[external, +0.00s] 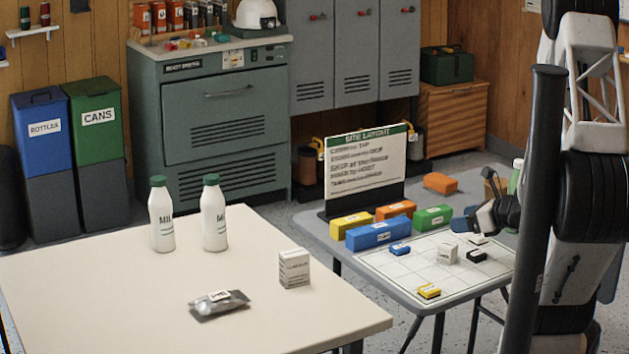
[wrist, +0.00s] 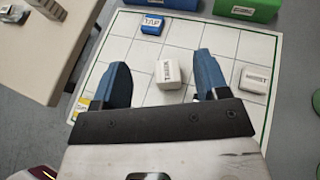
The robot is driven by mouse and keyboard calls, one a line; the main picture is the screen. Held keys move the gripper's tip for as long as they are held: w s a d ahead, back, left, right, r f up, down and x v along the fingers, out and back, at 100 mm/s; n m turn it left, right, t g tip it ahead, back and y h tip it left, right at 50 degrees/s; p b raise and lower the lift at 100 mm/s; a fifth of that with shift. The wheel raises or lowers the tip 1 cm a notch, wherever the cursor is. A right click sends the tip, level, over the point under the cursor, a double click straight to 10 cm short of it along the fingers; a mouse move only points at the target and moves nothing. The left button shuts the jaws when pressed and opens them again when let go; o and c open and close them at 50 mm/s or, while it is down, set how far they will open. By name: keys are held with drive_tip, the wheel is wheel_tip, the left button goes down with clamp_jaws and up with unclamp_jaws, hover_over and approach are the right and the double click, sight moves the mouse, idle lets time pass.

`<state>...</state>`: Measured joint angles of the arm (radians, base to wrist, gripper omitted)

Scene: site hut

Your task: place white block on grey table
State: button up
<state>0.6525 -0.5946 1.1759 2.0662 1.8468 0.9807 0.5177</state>
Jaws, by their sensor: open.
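The white block (external: 447,253), with dark lettering, stands on a white grid sheet on the grey table (external: 331,238). In the wrist view the white block (wrist: 167,75) shows between and beyond my fingertips. My gripper (external: 489,221) is open and empty. Its two blue fingers (wrist: 161,72) stand apart on either side of the block in that view. I cannot tell how high the fingertips are above the sheet.
Small blue (external: 400,249), yellow (external: 428,291) and black (external: 477,255) blocks share the sheet. A second whitish labelled block (wrist: 257,80) lies to the right. Larger coloured blocks and a sign (external: 366,162) stand behind. The cream table (external: 110,290) holds bottles and a carton (external: 294,268).

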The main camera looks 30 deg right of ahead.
drive_tip(key=shift+a+r, duration=0.1)
idle(0.4)
drive_tip(key=s+a+r+n+g+y, duration=0.1)
drive_tip(key=s+a+r+n+g, duration=0.25)
drive_tip(key=a+r+n, duration=0.45)
drive_tip(key=s+a+r+n+g+y, duration=0.2)
drive_tip(key=a+r+n+g, duration=0.3)
drive_tip(key=a+r+n, duration=0.3)
drive_tip(key=s+r+n+g+h, duration=0.1)
drive_tip(key=s+r+n+h, duration=0.7)
drive_tip(key=n, duration=0.7)
wheel_tip(320, 180, up, 3)
drive_tip(key=shift+s+r, duration=0.15)
drive_tip(key=shift+s, duration=0.85)
drive_tip(key=shift+o, duration=0.4)
drive_tip(key=shift+g, duration=0.25)
drive_tip(key=shift+w, duration=0.1)
